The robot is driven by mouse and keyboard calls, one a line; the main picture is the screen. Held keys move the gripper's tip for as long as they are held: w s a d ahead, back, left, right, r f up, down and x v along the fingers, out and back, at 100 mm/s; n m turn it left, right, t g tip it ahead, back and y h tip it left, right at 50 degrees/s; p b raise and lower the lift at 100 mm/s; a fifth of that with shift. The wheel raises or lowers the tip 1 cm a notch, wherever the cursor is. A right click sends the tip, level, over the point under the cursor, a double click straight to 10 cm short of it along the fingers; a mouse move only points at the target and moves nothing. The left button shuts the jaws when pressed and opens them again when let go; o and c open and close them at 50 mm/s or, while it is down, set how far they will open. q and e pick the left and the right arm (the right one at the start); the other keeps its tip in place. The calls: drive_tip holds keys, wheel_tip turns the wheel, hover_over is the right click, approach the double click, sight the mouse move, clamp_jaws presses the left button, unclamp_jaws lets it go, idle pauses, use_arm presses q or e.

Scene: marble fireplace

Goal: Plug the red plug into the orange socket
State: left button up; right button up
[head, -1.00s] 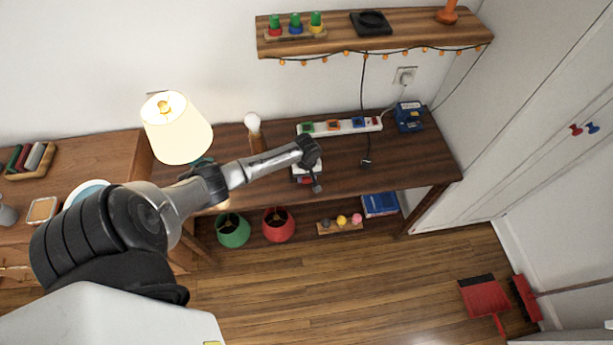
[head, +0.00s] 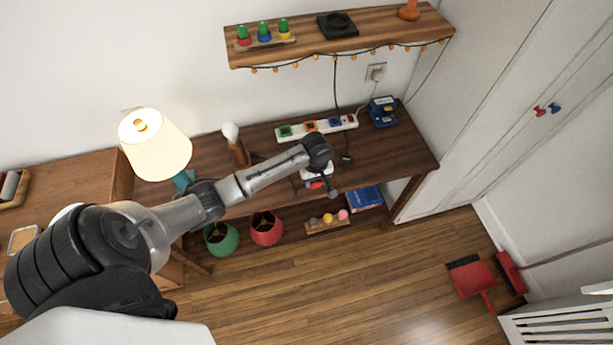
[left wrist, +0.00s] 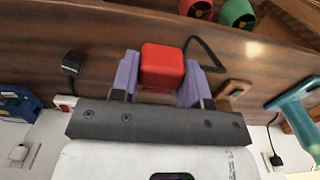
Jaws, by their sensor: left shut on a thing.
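The red plug (left wrist: 162,67) is a red block between the two purple fingers of my left gripper (left wrist: 159,84) in the left wrist view. The gripper is shut on it. In the head view my left gripper (head: 316,174) is over the front part of the desk, with the red plug (head: 314,185) partly hidden at it. The orange socket (head: 311,126) is on the white power strip (head: 297,129) at the back of the desk, between a green socket (head: 285,131) and a blue one (head: 335,121). The gripper is in front of the strip, apart from it. My right gripper is not in view.
A black plug (head: 346,159) lies on the desk right of the gripper. A blue box (head: 383,111) stands right of the strip. A bulb on a wooden stand (head: 238,152) and a lit lamp (head: 155,146) stand left. A shelf (head: 345,42) hangs above.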

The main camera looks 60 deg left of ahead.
use_arm(q)
drive_tip(key=shift+d+r, duration=0.2)
drive_tip(key=shift+d, duration=0.1)
